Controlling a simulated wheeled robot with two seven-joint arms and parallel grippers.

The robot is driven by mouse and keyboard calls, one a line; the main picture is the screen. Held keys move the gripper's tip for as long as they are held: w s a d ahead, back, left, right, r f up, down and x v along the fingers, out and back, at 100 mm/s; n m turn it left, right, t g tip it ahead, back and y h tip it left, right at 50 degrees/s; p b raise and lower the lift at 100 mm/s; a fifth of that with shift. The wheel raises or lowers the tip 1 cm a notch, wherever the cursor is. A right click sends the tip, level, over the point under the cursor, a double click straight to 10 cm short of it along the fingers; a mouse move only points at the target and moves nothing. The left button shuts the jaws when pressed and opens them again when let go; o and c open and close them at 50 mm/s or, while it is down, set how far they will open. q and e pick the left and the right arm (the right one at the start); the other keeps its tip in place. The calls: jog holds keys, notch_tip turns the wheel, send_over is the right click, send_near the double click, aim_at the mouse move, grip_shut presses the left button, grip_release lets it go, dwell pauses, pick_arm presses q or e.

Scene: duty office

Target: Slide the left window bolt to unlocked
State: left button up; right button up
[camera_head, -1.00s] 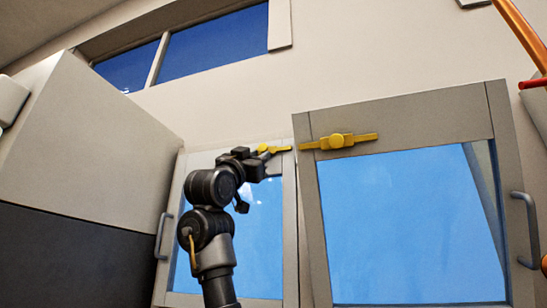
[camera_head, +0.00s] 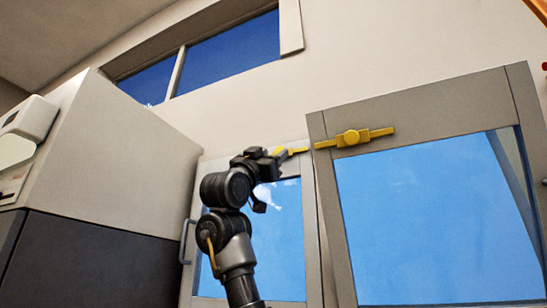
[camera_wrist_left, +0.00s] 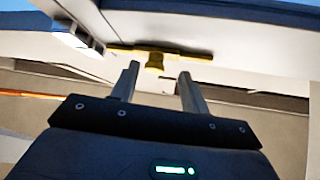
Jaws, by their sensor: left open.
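The left window (camera_head: 284,235) has a yellow bolt (camera_head: 296,151) on its top frame, partly hidden in the head view by my left gripper (camera_head: 277,157). In the left wrist view the yellow bolt (camera_wrist_left: 185,54) lies across the frame, its knob (camera_wrist_left: 154,62) just beyond and between the two fingertips. My left gripper (camera_wrist_left: 158,72) is open there, with a finger on each side of the knob's line. I cannot tell whether the fingers touch the bolt. My right gripper is out of view.
The right window (camera_head: 430,210) stands beside it with its own yellow bolt (camera_head: 352,138) on the top frame. A grey cabinet (camera_head: 115,165) with a dark lower part stands close on the left. High panes (camera_head: 235,50) are above.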

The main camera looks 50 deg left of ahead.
pick_arm(q)
jog(key=b+v, duration=0.6)
jog(key=v, duration=0.3)
jog(key=shift+d+b, duration=0.35)
jog(key=shift+b, duration=0.05)
jog(key=shift+s, duration=0.1)
